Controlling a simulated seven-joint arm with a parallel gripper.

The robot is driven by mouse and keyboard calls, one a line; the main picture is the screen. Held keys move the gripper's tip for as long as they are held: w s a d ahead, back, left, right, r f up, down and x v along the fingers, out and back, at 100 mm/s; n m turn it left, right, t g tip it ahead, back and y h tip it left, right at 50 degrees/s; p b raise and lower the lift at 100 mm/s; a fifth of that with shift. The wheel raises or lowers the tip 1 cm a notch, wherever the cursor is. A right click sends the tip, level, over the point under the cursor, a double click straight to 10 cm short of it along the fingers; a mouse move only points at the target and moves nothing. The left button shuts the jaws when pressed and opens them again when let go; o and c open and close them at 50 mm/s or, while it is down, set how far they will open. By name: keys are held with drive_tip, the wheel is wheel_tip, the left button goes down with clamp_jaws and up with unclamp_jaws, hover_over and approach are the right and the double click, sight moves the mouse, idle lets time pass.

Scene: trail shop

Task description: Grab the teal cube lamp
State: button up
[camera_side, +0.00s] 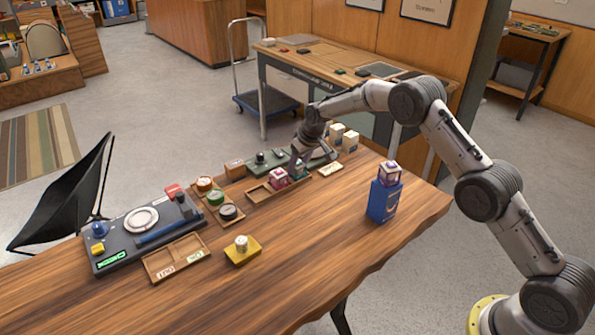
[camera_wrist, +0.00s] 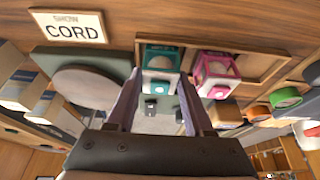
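The teal cube lamp (camera_wrist: 161,54) has a white front with a round teal spot and sits in the wooden tray (camera_wrist: 268,62), left of a pink cube lamp (camera_wrist: 215,72) in the wrist view. My gripper (camera_wrist: 161,82) is at the teal lamp, one finger on each side of it. The fingers look open; any contact with its sides cannot be made out. In the side view my gripper (camera_side: 298,164) points down over the tray, largely hiding the teal lamp. The pink lamp (camera_side: 278,178) also shows there, just left of it.
A blue box (camera_side: 384,200) with a purple cube lamp (camera_side: 390,173) on top stands at the right. A CORD sign (camera_wrist: 70,27), white boxes (camera_side: 350,141), and a tray of round tins (camera_side: 216,198) are nearby.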

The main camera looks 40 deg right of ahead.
clamp_jaws()
